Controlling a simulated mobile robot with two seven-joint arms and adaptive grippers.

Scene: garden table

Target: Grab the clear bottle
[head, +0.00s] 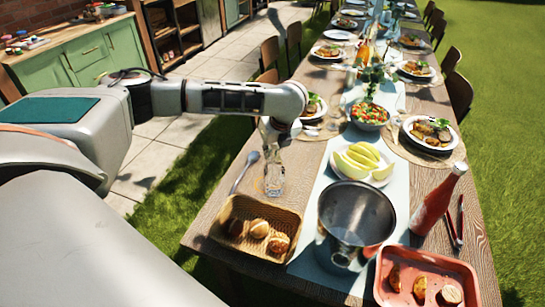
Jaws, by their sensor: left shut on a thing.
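The clear bottle (274,180) is see-through and upright near the left edge of the table, just behind the bread basket. My left gripper (274,143) comes down from above and is shut on the bottle's upper part. The fingers and wrist hide the top of the bottle. I cannot tell whether its base touches the table. My right gripper is not in view.
A bread basket (223,210) stands in front of the bottle and a spoon (243,172) lies left of it. A plate of melon slices (377,182), a metal bucket (355,215), a red bottle (438,200) and a red tray (425,257) stand right. Place settings fill the table behind.

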